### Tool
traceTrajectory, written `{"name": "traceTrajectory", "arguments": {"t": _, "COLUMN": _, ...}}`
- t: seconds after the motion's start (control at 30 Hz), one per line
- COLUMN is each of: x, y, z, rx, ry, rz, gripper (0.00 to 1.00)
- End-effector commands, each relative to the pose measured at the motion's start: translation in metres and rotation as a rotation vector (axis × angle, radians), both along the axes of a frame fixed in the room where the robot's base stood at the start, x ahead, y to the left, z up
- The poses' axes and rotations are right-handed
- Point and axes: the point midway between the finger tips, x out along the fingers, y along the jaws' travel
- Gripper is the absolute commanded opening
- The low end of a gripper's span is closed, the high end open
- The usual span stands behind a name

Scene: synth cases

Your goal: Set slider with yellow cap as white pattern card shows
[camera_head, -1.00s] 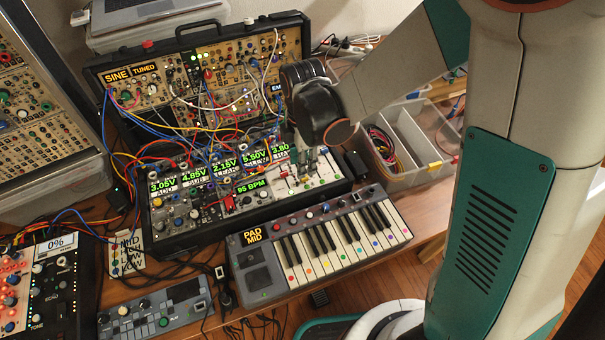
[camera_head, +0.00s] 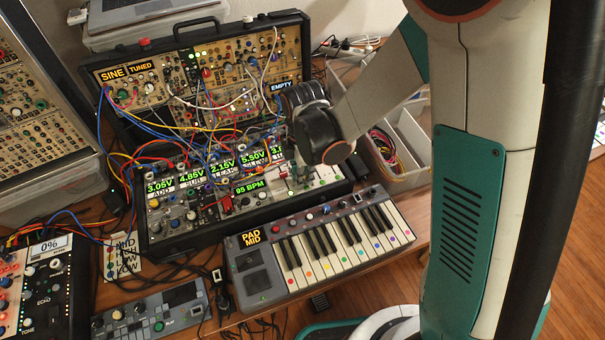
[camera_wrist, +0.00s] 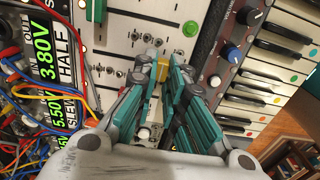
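The yellow cap (camera_wrist: 162,70) shows in the wrist view on a pale module panel, between the tips of my gripper (camera_wrist: 165,66). The teal fingers stand apart along their length, and the tips are close on both sides of the cap. I cannot tell whether they touch it. In the head view, my wrist hides the cap and most of the gripper above the right end of the lower synth case (camera_head: 240,215). The white pattern card (camera_head: 125,250) lies left of that case.
A small keyboard (camera_head: 325,247) stands right in front of the case. Patch cables (camera_wrist: 20,85) crowd the modules to the left. A clear bin (camera_head: 395,165) stands to the right. Small toggles (camera_wrist: 136,36) and sockets lie near the cap.

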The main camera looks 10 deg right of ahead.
Motion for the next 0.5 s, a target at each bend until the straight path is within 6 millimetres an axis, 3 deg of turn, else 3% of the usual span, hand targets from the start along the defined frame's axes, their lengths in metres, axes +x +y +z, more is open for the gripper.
{"name": "traceTrajectory", "arguments": {"t": 0.17, "x": 0.005, "y": 0.002, "z": 0.0, "rx": 0.0, "ry": 0.0, "rz": 0.0, "gripper": 0.0}}
{"name": "traceTrajectory", "arguments": {"t": 0.5, "x": 0.066, "y": 0.019, "z": -0.001, "rx": 0.001, "ry": 0.0, "rz": 0.0, "gripper": 0.0}}
